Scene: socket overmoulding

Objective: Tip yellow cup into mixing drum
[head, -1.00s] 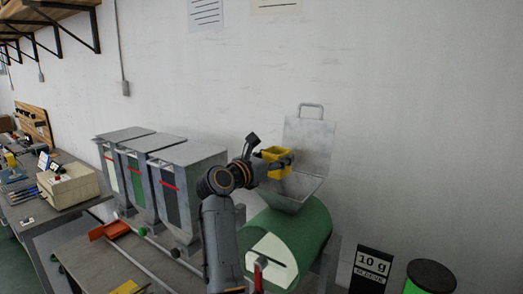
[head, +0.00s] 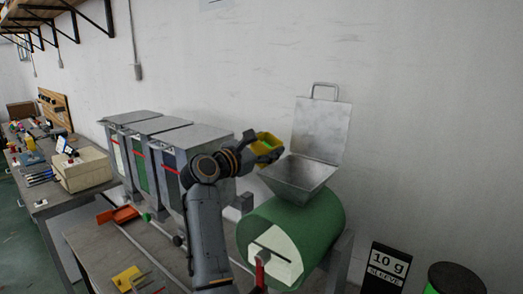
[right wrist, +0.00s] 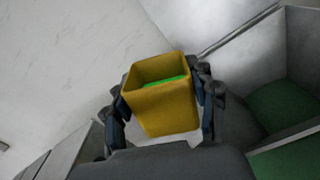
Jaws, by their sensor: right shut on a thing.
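The yellow cup (head: 264,143) is in my right gripper (head: 268,150), in the air just left of the open metal hopper (head: 302,176) on the mixing drum (head: 322,212). The drum is a green cylinder lying on its side. In the right wrist view the fingers of my right gripper (right wrist: 160,112) are shut on both sides of the square cup (right wrist: 165,108). Green material (right wrist: 165,82) shows inside the cup. The cup looks somewhat tilted; how far is hard to tell. My left gripper is not in view.
The hopper's lid (head: 322,128) stands open behind it. Several grey bins (head: 165,138) stand left of my arm. An orange scoop (head: 124,214) lies on the bench.

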